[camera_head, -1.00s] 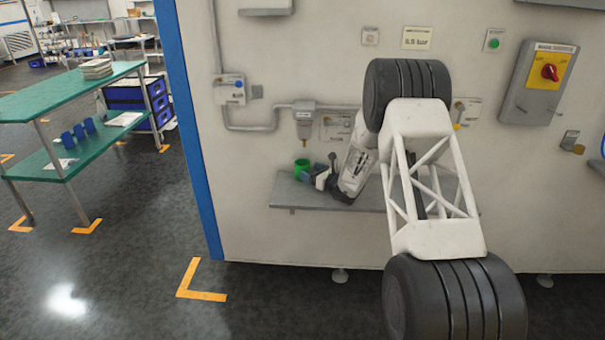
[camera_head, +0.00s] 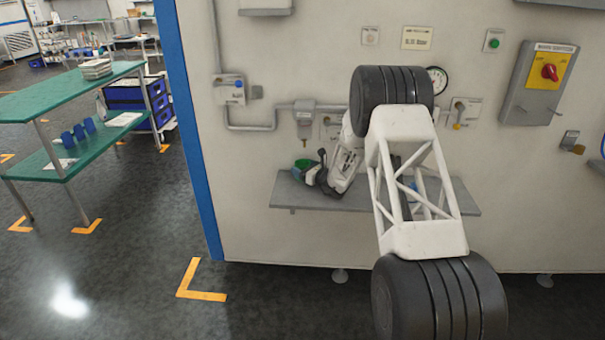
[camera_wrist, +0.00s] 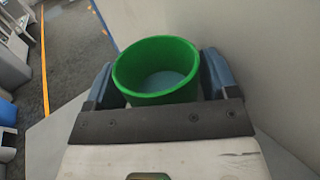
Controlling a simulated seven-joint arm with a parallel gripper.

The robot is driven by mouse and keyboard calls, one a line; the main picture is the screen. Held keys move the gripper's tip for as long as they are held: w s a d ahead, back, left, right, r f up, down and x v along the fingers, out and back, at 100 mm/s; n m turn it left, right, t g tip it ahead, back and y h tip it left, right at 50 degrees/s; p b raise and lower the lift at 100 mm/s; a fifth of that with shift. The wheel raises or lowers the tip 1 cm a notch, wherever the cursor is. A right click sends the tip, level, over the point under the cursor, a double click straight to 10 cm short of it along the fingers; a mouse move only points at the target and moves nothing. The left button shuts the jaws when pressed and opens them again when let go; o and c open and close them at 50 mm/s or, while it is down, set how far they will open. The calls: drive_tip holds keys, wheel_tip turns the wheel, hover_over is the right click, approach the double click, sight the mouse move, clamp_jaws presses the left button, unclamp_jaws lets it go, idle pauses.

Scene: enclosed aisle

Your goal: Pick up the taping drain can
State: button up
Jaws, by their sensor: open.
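The taping drain can is an open green cup. It stands on the grey wall shelf, and its rim (camera_head: 301,164) shows behind my gripper (camera_head: 313,174) in the head view. My gripper (camera_wrist: 158,82) is open, with one blue-grey finger on each side of the can. The fingers look very close to its wall; I cannot tell whether they touch it. The can's lower part is hidden by the gripper body.
The narrow shelf (camera_head: 420,203) is fixed to the pale machine wall and has free room to the right. A filter unit (camera_head: 305,116) with piping hangs above the can. A green-topped bench (camera_head: 70,92) stands at the left. Floor in front is clear.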

sight(302, 160)
drive_tip(key=c, duration=0.7)
drive_tip(key=shift+r, duration=0.15)
drive_tip(key=shift+r, duration=1.7)
drive_tip(key=s+d, duration=0.1)
drive_tip(key=s, duration=0.4)
drive_tip(key=s+d+r, duration=0.1)
drive_tip(key=s, duration=0.4)
drive_tip(key=s+d, duration=0.2)
drive_tip(key=s, duration=0.3)
drive_tip(key=shift+s+r, duration=0.15)
drive_tip(key=shift+s, duration=0.1)
